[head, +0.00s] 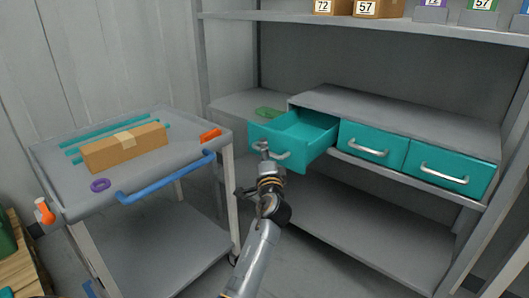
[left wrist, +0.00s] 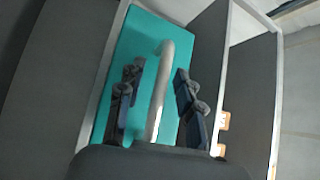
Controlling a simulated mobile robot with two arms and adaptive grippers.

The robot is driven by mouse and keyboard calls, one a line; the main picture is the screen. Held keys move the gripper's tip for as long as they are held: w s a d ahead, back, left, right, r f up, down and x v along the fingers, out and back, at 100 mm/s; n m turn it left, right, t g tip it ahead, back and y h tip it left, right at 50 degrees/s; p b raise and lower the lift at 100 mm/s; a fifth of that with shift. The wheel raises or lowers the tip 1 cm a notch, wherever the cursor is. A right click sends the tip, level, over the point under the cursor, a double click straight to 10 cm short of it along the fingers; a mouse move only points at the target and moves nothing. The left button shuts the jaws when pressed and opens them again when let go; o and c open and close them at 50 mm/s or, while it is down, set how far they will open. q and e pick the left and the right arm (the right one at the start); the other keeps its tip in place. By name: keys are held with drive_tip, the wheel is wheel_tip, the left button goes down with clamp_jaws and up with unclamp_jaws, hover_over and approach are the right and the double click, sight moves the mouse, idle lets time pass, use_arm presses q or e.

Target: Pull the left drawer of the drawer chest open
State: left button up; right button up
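The grey drawer chest (head: 400,108) stands on a shelf and has three teal drawers side by side. Its left drawer (head: 312,151) is pulled out, and its inside looks empty. The middle drawer (head: 368,149) and right drawer (head: 446,175) are shut. My left gripper (head: 263,147) is at the left end of the left drawer's handle. In the left wrist view its fingers (left wrist: 155,103) stand open on either side of the silver handle (left wrist: 159,88), with a visible gap on both sides. The teal drawer front (left wrist: 136,50) lies behind the handle. My right gripper is not in view.
A grey cart (head: 150,187) with a blue handle (head: 167,180) stands close on the left. It carries a cardboard box (head: 125,147), a purple ring (head: 100,185) and an orange piece (head: 210,135). A green item (head: 268,112) lies left of the chest. The lower shelf (head: 370,225) is clear.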

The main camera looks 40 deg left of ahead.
use_arm(q)
drive_tip(key=v, duration=1.2)
